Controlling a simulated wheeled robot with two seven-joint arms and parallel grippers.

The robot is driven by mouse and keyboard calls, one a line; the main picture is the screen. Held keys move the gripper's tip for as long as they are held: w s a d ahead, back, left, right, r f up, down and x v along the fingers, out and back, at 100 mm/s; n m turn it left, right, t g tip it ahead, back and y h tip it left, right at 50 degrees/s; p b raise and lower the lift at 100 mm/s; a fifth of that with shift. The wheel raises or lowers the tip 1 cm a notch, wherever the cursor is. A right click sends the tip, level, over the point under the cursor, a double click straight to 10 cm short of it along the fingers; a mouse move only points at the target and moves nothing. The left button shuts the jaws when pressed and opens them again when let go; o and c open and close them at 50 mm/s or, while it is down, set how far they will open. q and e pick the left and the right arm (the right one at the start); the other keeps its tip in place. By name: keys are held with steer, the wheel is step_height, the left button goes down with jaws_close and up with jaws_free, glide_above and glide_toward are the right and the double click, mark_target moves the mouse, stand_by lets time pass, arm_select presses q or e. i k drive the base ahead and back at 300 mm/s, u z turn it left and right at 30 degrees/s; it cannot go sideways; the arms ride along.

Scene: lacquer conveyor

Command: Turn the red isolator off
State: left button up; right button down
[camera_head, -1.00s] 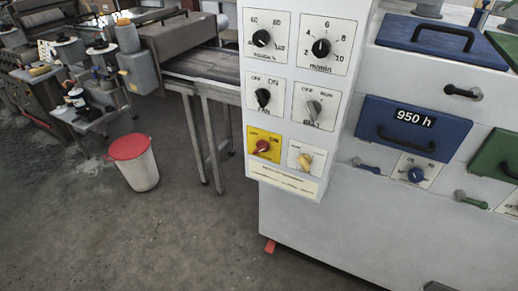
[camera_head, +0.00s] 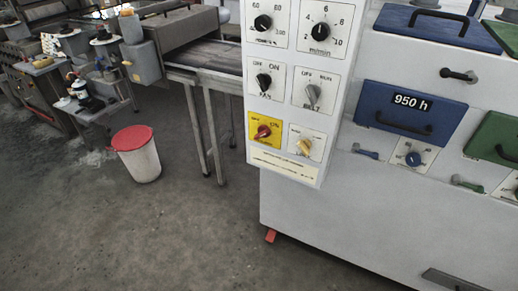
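The red isolator (camera_head: 263,131) is a red rotary handle on a yellow plate, at the lower left of the white control panel (camera_head: 284,172). Its plate carries position markings, with ON at the upper right; the handle's exact setting is hard to read. To its right is a cream knob (camera_head: 304,146) on a white plate. Above are a black FAN knob (camera_head: 263,82) and a grey BELT knob (camera_head: 312,94). Neither of my grippers is in view.
A conveyor on metal legs (camera_head: 210,130) stands behind the panel at left. A white bin with a red lid (camera_head: 137,155) stands on the floor. The front left floor is clear.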

mark_target(264, 131)
steer(key=k, duration=0.35)
steer(key=z, duration=0.95)
steer(key=i, duration=0.7)
steer(key=u, duration=0.2)
